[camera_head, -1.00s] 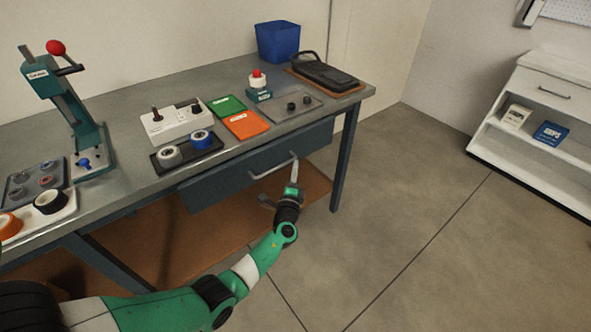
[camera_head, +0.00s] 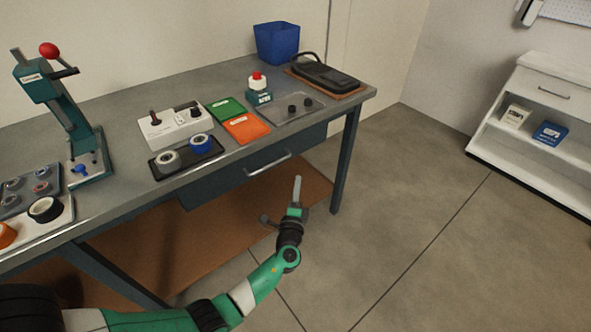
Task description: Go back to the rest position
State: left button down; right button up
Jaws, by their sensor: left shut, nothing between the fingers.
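My left gripper (camera_head: 297,190) is in front of the workbench, below and apart from the drawer handle (camera_head: 268,164). Its fingers are together and point up, with nothing held. My green left arm comes in from the lower left. The bench drawer (camera_head: 225,180) looks shut, its front close under the table top. My right gripper is not in view.
The workbench (camera_head: 125,95) carries a green press (camera_head: 62,112), a tape tray (camera_head: 185,157), a white switch box (camera_head: 175,125), green and orange cards, and a blue bin (camera_head: 278,42). A white shelf (camera_head: 535,110) stands at right. The floor (camera_head: 430,210) between is clear.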

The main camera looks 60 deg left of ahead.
pick_arm(q)
jog(key=v, duration=0.3)
jog(key=p+v, duration=0.1)
jog(key=v, duration=0.1)
jog(key=shift+s+d, duration=0.15)
jog(key=shift+s, duration=0.3)
